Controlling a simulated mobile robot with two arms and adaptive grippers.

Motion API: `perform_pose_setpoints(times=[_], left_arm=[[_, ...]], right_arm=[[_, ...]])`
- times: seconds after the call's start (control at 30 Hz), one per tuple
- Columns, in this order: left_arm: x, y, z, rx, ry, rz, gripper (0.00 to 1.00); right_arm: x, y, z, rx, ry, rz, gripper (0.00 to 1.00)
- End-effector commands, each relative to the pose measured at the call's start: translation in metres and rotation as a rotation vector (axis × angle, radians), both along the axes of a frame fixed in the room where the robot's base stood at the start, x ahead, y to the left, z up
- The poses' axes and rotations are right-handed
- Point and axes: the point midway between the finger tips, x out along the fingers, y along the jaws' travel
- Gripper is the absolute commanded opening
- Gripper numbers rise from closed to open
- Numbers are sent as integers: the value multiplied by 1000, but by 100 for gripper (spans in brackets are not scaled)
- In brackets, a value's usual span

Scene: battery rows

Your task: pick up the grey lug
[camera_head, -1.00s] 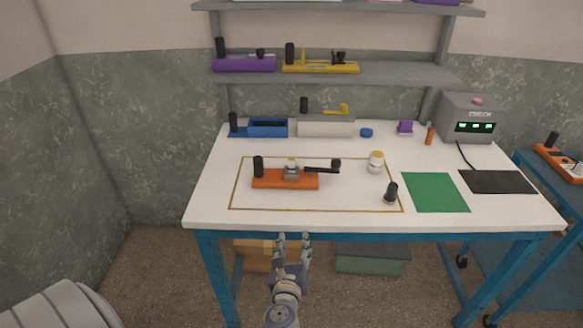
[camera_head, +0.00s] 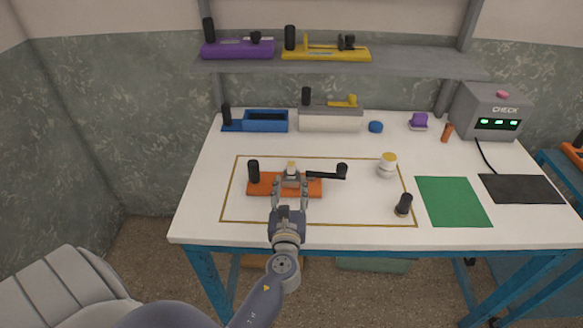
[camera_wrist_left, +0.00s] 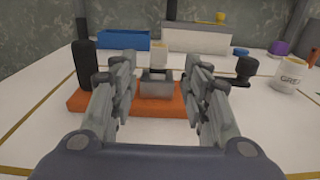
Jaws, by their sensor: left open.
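The grey lug (camera_head: 291,179) is a small blocky piece on the orange base (camera_head: 260,187), inside the outlined area of the white table. In the left wrist view the lug (camera_wrist_left: 156,85) shows between my fingers, a little beyond them. My left gripper (camera_head: 290,190) is open at the front side of the orange base, one finger to each side of the lug. In the left wrist view the open fingers (camera_wrist_left: 159,75) show no visible contact with it. A black upright handle (camera_wrist_left: 86,65) stands at the base's left end. My right gripper is not in view.
A black lever arm (camera_head: 325,175) extends right from the orange base. A white cup-like item (camera_head: 387,166) and a black knob (camera_head: 403,205) stand to the right. A green mat (camera_head: 453,201) lies further right. A blue tray (camera_head: 267,121) and a pale box (camera_head: 330,120) stand behind.

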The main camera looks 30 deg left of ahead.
Motion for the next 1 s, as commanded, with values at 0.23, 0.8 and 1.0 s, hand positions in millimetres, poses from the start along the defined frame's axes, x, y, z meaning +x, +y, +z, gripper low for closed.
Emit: perform_pose_setpoints(times=[0.23,0.8,1.0], left_arm=[[28,17,1,1,-1,0,43],[75,47,4,-2,-1,0,43],[74,47,4,-1,-1,0,41]], right_arm=[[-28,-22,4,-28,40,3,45],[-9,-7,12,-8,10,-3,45],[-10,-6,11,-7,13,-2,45]])
